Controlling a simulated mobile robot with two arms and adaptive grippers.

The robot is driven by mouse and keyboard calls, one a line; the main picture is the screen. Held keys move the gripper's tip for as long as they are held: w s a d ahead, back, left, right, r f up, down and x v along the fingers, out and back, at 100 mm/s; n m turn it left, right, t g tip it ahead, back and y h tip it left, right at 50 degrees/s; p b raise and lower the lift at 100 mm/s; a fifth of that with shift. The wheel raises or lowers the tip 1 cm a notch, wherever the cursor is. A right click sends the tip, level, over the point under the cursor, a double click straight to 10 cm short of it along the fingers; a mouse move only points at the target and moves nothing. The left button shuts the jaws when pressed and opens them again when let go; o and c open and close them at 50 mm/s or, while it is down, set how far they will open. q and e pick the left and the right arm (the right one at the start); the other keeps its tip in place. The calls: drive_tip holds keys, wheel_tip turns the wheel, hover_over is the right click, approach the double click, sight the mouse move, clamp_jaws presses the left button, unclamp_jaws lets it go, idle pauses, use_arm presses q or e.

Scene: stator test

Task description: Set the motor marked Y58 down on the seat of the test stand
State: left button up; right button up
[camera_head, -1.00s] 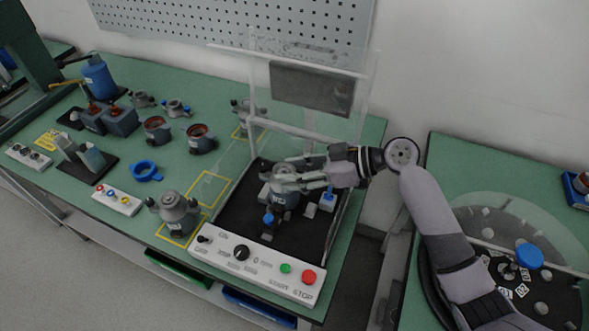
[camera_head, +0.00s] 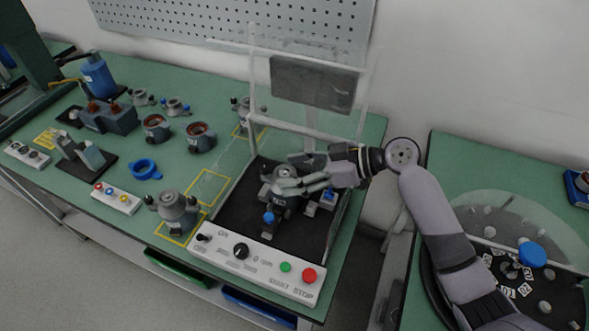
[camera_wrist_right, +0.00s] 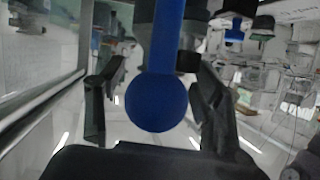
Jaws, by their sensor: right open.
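A grey motor (camera_head: 279,194) stands in the black bay of the test stand (camera_head: 247,219), and its marking is too small to read. Whether it is fully on the seat under it I cannot tell. My right gripper (camera_head: 290,172) reaches in from the right with its fingers spread, one in front of the motor and one behind its top. In the right wrist view the open fingers (camera_wrist_right: 152,105) lie either side of a blue round knob (camera_wrist_right: 157,102), with a gap on both sides. My left gripper is not in view.
A clear guard frame (camera_head: 300,133) stands over the bay, and a control panel (camera_head: 258,264) with knobs and buttons runs along its front. Another grey motor (camera_head: 176,213) stands on a yellow-marked square at left. An empty yellow square (camera_head: 208,187) lies behind it.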

drive_tip(key=shift+d+r+p, duration=0.15)
drive_tip(key=shift+r+p, duration=0.35)
drive_tip(key=shift+p, duration=0.05)
drive_tip(key=b+v, duration=0.3)
drive_tip(key=v, duration=0.8)
drive_tip(key=shift+d, duration=0.35)
drive_tip(key=shift+r, duration=0.15)
